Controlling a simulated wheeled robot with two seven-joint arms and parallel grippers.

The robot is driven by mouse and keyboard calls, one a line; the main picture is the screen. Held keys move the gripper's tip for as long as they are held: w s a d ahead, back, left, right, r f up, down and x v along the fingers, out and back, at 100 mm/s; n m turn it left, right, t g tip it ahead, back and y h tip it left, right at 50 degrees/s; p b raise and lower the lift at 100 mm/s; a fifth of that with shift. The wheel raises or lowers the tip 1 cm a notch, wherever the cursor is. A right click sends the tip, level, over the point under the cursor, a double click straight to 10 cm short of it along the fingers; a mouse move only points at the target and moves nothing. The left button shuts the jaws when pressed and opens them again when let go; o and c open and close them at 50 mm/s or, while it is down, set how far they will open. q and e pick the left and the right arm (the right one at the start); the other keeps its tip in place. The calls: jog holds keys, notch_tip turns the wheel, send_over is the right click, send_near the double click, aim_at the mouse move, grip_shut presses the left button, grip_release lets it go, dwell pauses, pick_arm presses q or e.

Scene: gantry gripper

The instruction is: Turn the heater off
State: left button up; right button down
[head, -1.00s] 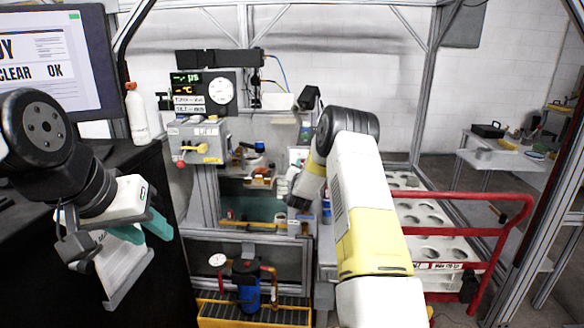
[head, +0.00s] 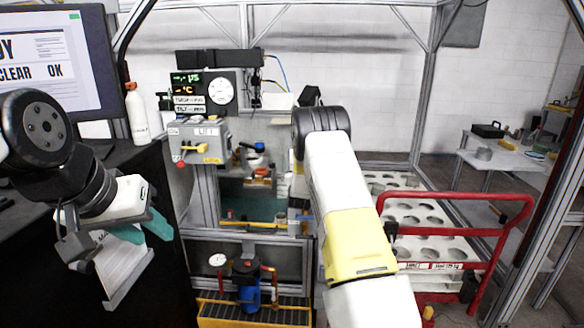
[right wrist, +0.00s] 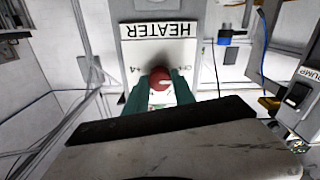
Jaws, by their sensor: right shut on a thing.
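In the right wrist view the white plate marked HEATER (right wrist: 160,38) appears upside down. In the head view my right arm hides this gripper and the knob. My left gripper (head: 142,232) is at the left, its teal fingers apart and empty, over the dark desk.
A gauge panel with red and green digits (head: 188,85) stands at the back, above a grey box with a yellow handle (head: 194,149). A red rail (head: 480,200) and white trays with holes (head: 420,215) lie to the right. A PUMP switch (right wrist: 297,95) is at the right.

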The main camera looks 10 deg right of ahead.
jog(key=shift+f, duration=0.1)
dwell(0.3)
jog(key=c, duration=1.1)
grip_release()
jog(key=shift+o, duration=0.2)
jog(key=v, duration=0.8)
jog(key=shift+w, duration=0.1)
